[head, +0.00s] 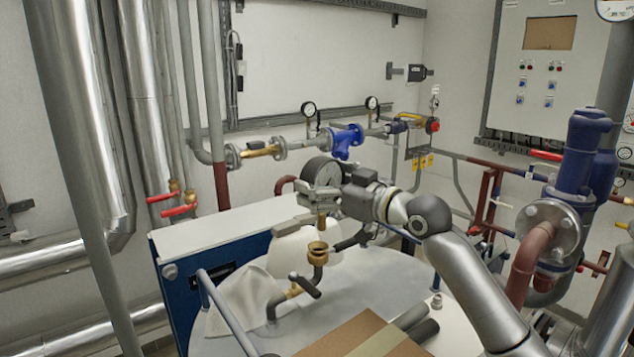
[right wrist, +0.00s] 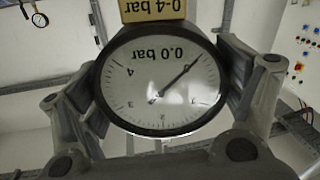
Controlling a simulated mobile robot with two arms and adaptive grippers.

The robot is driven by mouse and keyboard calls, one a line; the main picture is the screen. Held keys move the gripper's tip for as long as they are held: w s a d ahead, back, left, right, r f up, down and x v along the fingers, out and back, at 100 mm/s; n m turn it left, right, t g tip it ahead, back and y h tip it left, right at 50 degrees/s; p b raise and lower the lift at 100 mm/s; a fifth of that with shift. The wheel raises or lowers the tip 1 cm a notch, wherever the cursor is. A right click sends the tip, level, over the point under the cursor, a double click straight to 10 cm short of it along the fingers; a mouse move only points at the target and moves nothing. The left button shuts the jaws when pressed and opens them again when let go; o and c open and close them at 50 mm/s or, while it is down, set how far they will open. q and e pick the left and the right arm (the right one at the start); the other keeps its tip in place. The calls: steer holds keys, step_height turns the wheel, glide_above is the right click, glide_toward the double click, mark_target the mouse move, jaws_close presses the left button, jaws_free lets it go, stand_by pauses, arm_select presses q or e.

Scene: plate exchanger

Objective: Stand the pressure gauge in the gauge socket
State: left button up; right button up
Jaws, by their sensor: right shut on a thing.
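The pressure gauge (head: 323,172) is a round white dial with a black rim and a brass stem pointing down. My right gripper (head: 320,197) is shut on it and holds it upright. In the right wrist view the gauge (right wrist: 160,80) sits between the two fingers, its face upside down, with a "0-4 bar" tag at its edge. The gauge socket (head: 317,250) is a brass cup on a bent pipe over the white tank. The stem's lower end is just above the socket, with a small gap seeming to show between them. My left gripper is not in view.
A black-handled valve (head: 304,286) sits on the pipe below the socket. A white cloth (head: 245,298) and a cardboard box (head: 355,335) lie on the tank (head: 372,282). Blue and red pipework (head: 572,160) stands at the right. Wall pipes with small gauges run behind.

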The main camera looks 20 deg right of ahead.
mark_target(324, 218)
steer(key=shift+w+a+f, duration=0.1)
steer(key=shift+f, duration=0.2)
steer(key=shift+w+a+f+b, duration=0.2)
steer(key=shift+f+b, duration=0.05)
steer(key=shift+b, duration=0.1)
steer(key=shift+w+a+f+b, duration=0.1)
steer(key=shift+a+f+b, duration=0.05)
steer(key=shift+f+b, duration=0.45)
steer(key=shift+f, duration=0.25)
steer(key=shift+f+b, duration=0.35)
steer(key=shift+b, duration=0.1)
steer(key=shift+f+b, duration=0.5)
steer(key=shift+f, duration=0.1)
steer(key=shift+s+f+b, duration=0.2)
steer(key=shift+f+b, duration=0.35)
steer(key=shift+f, duration=0.25)
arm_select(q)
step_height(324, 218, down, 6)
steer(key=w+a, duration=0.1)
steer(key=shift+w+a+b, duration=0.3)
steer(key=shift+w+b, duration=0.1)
arm_select(e)
steer(key=shift+f, duration=0.65)
